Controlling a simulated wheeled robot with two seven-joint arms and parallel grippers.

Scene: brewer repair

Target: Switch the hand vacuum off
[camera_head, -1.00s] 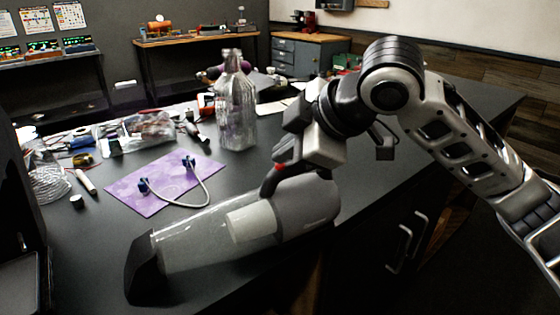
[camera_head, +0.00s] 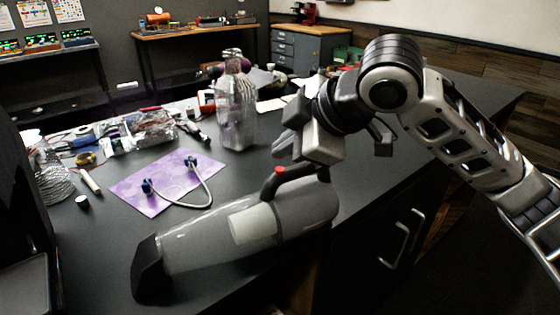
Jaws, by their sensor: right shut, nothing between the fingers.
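The hand vacuum (camera_head: 235,238) lies on the dark worktop in the head view, its dark nozzle toward the lower left and its grey body toward the right. Its clear section shows a pale filter inside. A red button (camera_head: 281,170) sits at the front end of its dark handle. My right gripper (camera_head: 278,150) is shut and empty, just above the red button, with a small gap that shows between them. Whether the vacuum is running cannot be told. My left gripper is not in view.
A purple mat (camera_head: 163,184) with a hose and blue fittings lies left of the vacuum. A clear bottle (camera_head: 237,108) stands behind. Tools and bags clutter the left back of the worktop. The worktop's right part (camera_head: 420,125) is mostly clear.

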